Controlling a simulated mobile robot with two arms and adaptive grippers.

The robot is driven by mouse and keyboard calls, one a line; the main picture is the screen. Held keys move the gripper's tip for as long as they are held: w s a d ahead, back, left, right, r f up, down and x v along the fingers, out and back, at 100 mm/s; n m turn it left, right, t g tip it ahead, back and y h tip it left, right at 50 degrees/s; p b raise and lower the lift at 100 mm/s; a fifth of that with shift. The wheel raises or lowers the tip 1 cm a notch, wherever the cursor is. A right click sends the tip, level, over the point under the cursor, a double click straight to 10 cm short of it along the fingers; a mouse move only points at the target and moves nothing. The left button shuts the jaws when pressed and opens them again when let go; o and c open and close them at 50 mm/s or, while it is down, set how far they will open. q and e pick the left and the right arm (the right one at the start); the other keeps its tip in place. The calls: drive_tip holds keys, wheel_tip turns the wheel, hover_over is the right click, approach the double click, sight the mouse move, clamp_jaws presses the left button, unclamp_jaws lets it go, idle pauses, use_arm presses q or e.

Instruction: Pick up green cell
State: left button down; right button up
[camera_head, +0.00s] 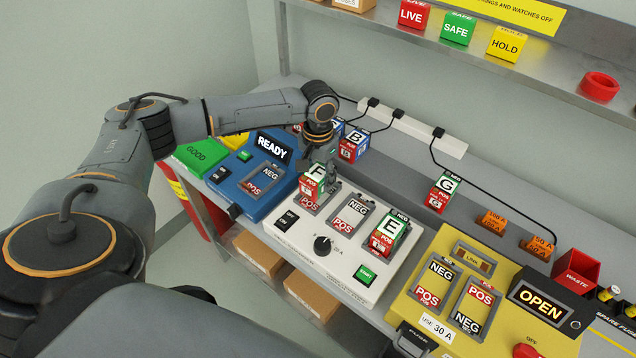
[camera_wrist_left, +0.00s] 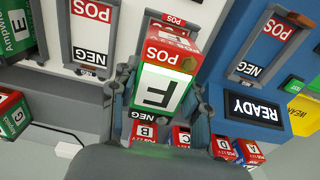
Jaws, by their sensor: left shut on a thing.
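My left gripper (camera_head: 322,166) is shut on the red and green cell F (camera_head: 311,186) at the left bay of the white panel (camera_head: 295,244). In the left wrist view cell F (camera_wrist_left: 163,90) sits between the two fingers, its green-bordered top facing the camera. I cannot tell whether it is seated or slightly raised. Cell E (camera_head: 389,235), also red with a green top, sits in the right bay of that panel; the middle bay (camera_head: 350,214) is empty. Green-topped cell G (camera_head: 443,192) stands on the bench to the right. My right gripper is out of view.
A blue READY unit (camera_head: 236,201) is left of the white panel, and a yellow OPEN panel (camera_head: 458,330) with empty bays is right. Cell B (camera_head: 354,146) stands behind. A red waste bin (camera_head: 577,271) is at far right. Cables run along a white power strip (camera_head: 410,128).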

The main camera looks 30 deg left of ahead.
use_arm(q)
drive_tip(key=s+d+r+b, duration=0.2)
drive_tip(key=s+d+r, duration=0.7)
drive_tip(key=s, duration=0.1)
drive_tip(key=shift+s+d+r, duration=0.15)
drive_tip(key=shift+r, duration=0.05)
